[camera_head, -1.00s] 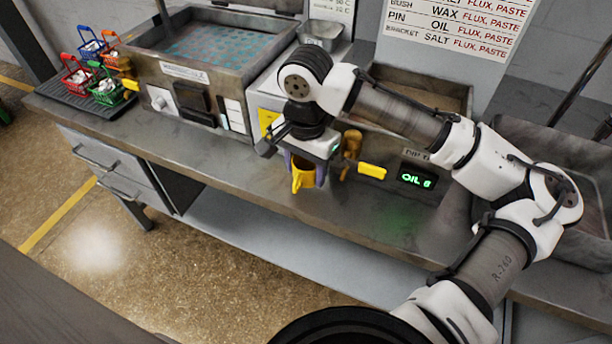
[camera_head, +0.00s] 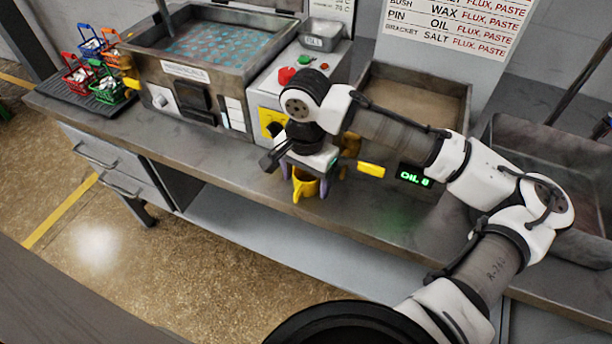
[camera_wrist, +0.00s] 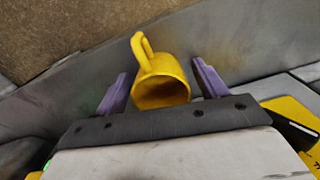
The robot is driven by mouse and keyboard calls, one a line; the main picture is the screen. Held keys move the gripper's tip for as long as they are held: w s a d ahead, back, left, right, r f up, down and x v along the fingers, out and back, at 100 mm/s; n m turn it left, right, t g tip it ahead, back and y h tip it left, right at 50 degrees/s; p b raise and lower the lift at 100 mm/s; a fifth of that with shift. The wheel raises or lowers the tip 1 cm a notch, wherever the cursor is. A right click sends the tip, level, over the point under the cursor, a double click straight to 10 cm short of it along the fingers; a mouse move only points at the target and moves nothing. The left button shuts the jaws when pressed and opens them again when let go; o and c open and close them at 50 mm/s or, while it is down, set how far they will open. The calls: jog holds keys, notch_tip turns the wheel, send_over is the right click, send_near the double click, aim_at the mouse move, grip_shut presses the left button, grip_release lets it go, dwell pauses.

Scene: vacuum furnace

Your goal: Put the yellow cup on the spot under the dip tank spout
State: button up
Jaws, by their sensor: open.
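The yellow cup (camera_head: 305,187) is at the bench's front strip, left of the dip tank's yellow lever. In the wrist view the cup (camera_wrist: 160,80) shows its open mouth, with its handle toward the top. My gripper (camera_head: 316,186) is open, with one purple finger on each side of the cup; in the wrist view the gripper (camera_wrist: 161,88) shows gaps beside the cup. I cannot tell whether the cup rests on the bench. The brass spout (camera_head: 350,144) of the dip tank (camera_head: 412,97) is mostly hidden behind my arm. The spot under it is hidden too.
A yellow lever (camera_head: 371,170) and a green-lit display (camera_head: 414,178) reading OIL sit on the tank front. A control box (camera_head: 266,105) with red and green buttons stands left. Colored baskets (camera_head: 106,88) sit far left. The bench right of the cup looks clear.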

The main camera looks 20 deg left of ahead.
jog(key=shift+f+b, duration=0.1)
jog(key=shift+b, duration=0.25)
notch_tip(320, 180, up, 13)
jog(key=b, duration=0.1)
jog(key=shift+b, duration=0.3)
jog(key=shift+o, duration=0.5)
jog(key=shift+r, duration=0.45)
jog(key=shift+w+r, duration=0.1)
